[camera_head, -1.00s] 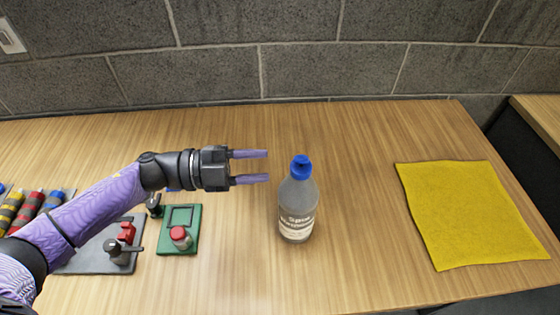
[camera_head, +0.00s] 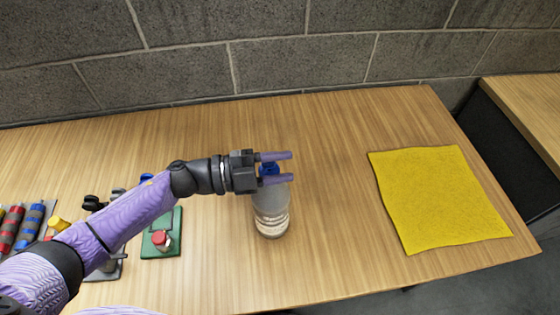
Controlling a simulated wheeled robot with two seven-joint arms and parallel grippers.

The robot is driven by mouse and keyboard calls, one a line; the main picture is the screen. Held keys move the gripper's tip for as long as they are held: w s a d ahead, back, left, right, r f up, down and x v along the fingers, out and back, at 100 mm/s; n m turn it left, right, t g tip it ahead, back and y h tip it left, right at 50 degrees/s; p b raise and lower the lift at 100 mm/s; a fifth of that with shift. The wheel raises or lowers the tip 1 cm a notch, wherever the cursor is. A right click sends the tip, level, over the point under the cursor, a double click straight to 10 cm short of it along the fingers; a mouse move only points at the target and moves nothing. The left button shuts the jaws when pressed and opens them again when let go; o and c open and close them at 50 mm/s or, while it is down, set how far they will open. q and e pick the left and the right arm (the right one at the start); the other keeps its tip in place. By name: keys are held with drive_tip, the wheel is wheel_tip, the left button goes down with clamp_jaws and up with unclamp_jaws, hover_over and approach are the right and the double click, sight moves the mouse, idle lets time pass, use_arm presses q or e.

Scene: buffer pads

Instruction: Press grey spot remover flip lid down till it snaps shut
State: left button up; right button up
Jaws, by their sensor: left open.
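The grey spot remover bottle (camera_head: 271,211) stands upright on the wooden table (camera_head: 330,220), with a pale label on its front. Its blue cap (camera_head: 269,170) shows between the two purple fingers of my left gripper (camera_head: 275,168). The gripper is open and points right, with one finger on the far side of the cap and one on the near side in the picture. The near finger hides part of the cap and the bottle's shoulder. I cannot tell whether the fingers touch the cap or whether the lid is up. My right gripper is not in view.
A yellow cloth (camera_head: 440,198) lies flat at the right. Left of the bottle are a green board with a red knob (camera_head: 160,238), a grey plate with fittings partly behind my arm, and several striped cylinders (camera_head: 28,228). A block wall (camera_head: 280,50) stands behind the table.

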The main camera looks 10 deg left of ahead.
use_arm(q)
drive_tip(key=shift+d, duration=0.1)
clamp_jaws()
drive_tip(key=shift+f+m+b, duration=0.25)
drive_tip(key=shift+m+b, duration=0.1)
drive_tip(key=shift+m, duration=0.15)
drive_tip(key=shift+s, duration=0.1)
unclamp_jaws()
